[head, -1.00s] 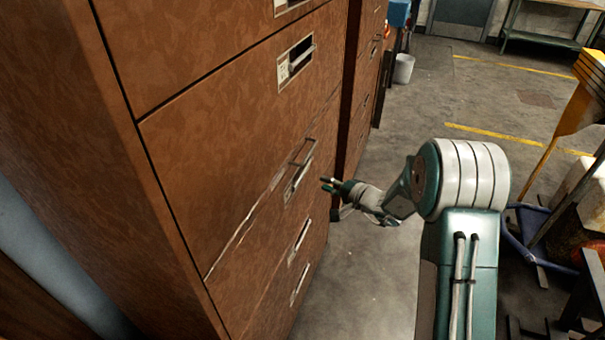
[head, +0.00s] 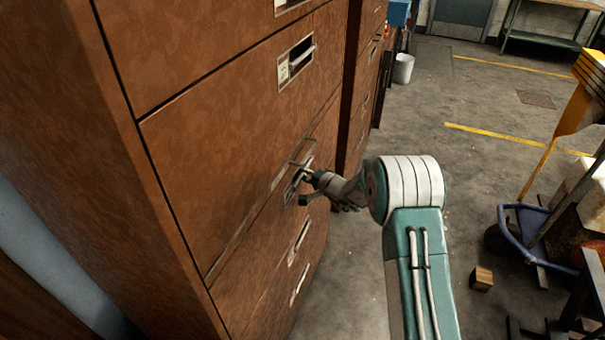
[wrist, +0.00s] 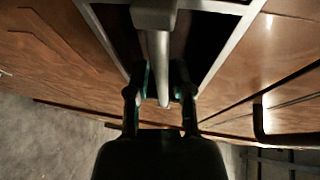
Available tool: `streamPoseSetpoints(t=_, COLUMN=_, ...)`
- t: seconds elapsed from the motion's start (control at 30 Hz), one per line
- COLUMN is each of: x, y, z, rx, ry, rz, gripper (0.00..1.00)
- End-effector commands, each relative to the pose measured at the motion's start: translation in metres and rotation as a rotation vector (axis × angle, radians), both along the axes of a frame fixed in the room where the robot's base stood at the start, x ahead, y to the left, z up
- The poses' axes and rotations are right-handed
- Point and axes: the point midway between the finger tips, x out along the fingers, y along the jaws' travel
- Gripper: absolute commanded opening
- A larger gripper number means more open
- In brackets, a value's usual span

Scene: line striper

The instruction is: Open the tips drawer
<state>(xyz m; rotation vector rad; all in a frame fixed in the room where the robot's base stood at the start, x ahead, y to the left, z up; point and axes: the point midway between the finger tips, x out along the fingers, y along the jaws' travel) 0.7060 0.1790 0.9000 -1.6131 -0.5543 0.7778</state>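A brown cabinet drawer front (head: 240,270) has a recessed metal handle, and my gripper (head: 304,187) is at that handle. No label that names the tips drawer can be read. The drawer looks flush with the cabinet. In the wrist view the pale handle bar (wrist: 161,60) runs between the two dark fingers of my gripper (wrist: 162,84), one on each side. The fingers are apart, with a dark gap showing beside the bar. Whether they touch the bar is hard to see. The arm hides part of the handle in the head view.
Other drawers with recessed handles lie above (head: 297,62) and below (head: 299,240) on the same cabinet. A small wooden block (head: 481,279) lies on the floor at right. A blue-framed cart (head: 525,235) stands farther right. Open concrete floor lies beyond my arm.

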Motion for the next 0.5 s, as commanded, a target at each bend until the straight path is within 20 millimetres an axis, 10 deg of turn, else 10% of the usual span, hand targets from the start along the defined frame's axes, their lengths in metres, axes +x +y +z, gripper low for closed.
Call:
streamPoseSetpoints(t=0.2, x=0.0002, y=-0.0001, z=-0.0002, rx=0.001, ry=0.001, rz=0.000, gripper=0.30)
streamPoseSetpoints(t=0.27, x=0.0001, y=-0.0002, z=-0.0002, rx=0.001, ry=0.001, rz=0.000, gripper=0.03)
streamPoseSetpoints(t=0.5, x=0.0001, y=-0.0006, z=-0.0012, rx=0.000, ry=0.003, rz=-0.001, gripper=0.00)
